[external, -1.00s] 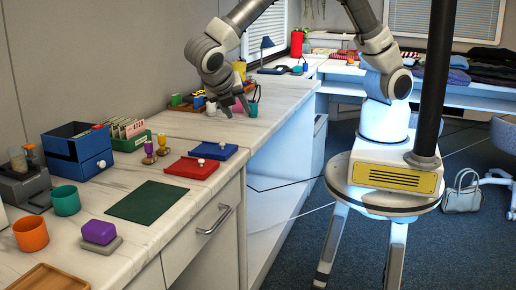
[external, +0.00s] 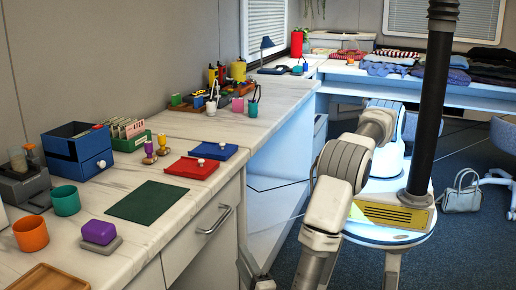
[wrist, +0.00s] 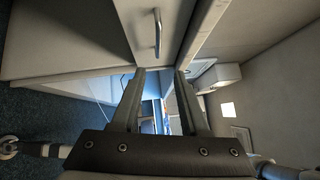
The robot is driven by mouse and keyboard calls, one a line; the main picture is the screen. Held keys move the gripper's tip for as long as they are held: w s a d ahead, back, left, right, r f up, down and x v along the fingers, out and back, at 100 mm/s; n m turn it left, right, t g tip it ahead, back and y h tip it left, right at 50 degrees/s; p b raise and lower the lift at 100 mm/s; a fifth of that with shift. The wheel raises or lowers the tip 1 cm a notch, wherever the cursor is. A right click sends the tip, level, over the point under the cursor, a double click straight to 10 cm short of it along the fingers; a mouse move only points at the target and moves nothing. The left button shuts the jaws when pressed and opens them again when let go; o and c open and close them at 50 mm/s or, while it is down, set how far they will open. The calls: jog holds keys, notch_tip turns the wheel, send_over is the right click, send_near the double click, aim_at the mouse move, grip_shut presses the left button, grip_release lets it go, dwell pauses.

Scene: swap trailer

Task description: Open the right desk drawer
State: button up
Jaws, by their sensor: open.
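A desk drawer (external: 196,241) with a pale front sits under the near counter and looks shut. Its curved metal handle (external: 216,220) is in plain view, and the handle also shows at the top of the wrist view (wrist: 157,34). My gripper (external: 248,266) is low in front of the desk, right of and below the handle in the external view. In the wrist view my gripper (wrist: 160,71) has its two fingers apart with nothing between them. The handle lies beyond the fingertips, apart from them.
The counter (external: 190,128) above bears a blue drawer box (external: 78,150), a green mat (external: 146,201), a red tray (external: 192,168) and several small items. A black post (external: 430,110) stands at the right. Open floor (external: 470,255) lies right of the desk.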

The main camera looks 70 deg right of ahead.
aim_at(221, 218)
jog(key=shift+n, duration=0.3)
jog(key=b+x, duration=0.1)
jog(key=x, duration=1.5)
jog(key=shift+w+d+b, duration=0.2)
jog(key=shift+w+b, duration=0.1)
jog(key=shift+w, duration=0.1)
jog(key=shift+c, duration=0.2)
grip_shut()
jog(key=shift+t, duration=0.4)
